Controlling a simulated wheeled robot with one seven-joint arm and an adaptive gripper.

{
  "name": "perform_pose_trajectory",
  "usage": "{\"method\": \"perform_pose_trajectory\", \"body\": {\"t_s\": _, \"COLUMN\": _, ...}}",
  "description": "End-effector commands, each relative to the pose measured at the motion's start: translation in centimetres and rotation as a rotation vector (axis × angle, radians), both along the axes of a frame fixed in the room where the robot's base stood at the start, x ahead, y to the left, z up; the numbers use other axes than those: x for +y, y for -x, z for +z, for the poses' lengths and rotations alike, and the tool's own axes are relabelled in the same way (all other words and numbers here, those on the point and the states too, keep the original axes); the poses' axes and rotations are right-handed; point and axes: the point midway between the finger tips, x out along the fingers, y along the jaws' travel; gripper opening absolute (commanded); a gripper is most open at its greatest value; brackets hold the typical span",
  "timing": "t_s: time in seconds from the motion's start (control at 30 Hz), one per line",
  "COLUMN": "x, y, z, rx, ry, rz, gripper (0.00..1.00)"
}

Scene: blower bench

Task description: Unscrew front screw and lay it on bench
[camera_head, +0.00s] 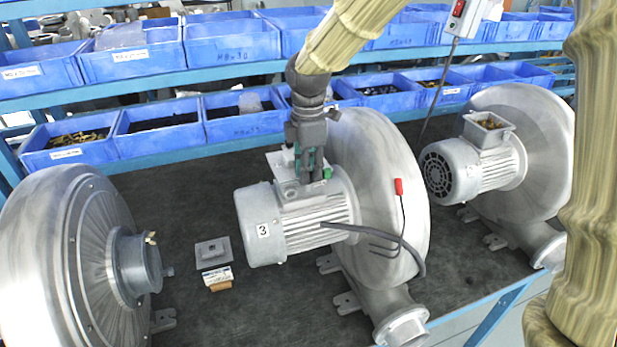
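The blower with a grey motor (262,215) marked "3" stands in the middle of the dark bench (185,205). My gripper (312,176) points down over the terminal box (287,190) on top of this motor. Its dark fingers with greenish parts are at or just above the box; contact is not clear. I cannot tell whether the fingers are apart or closed. The front screw is too small or hidden behind the fingers to make out.
A grey square cover (213,252) and a small box (217,276) lie left of the motor. Other blowers stand at left (70,255) and right (520,150). A red-tipped lead (399,187) hangs by the middle housing. Blue bins (160,128) line the back.

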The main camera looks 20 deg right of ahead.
Motion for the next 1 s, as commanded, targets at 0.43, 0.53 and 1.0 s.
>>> {"method": "perform_pose_trajectory", "body": {"t_s": 0.43, "x": 0.08, "y": 0.0, "z": 0.01, "rx": 0.0, "ry": -0.005, "rz": 0.22, "gripper": 0.0}}
{"method": "perform_pose_trajectory", "body": {"t_s": 0.53, "x": 0.05, "y": 0.0, "z": -0.01, "rx": 0.0, "ry": -0.004, "rz": 0.353, "gripper": 0.0}}
{"method": "perform_pose_trajectory", "body": {"t_s": 1.0, "x": 0.04, "y": -0.02, "z": 0.04, "rx": -0.003, "ry": -0.002, "rz": 0.925, "gripper": 0.0}}
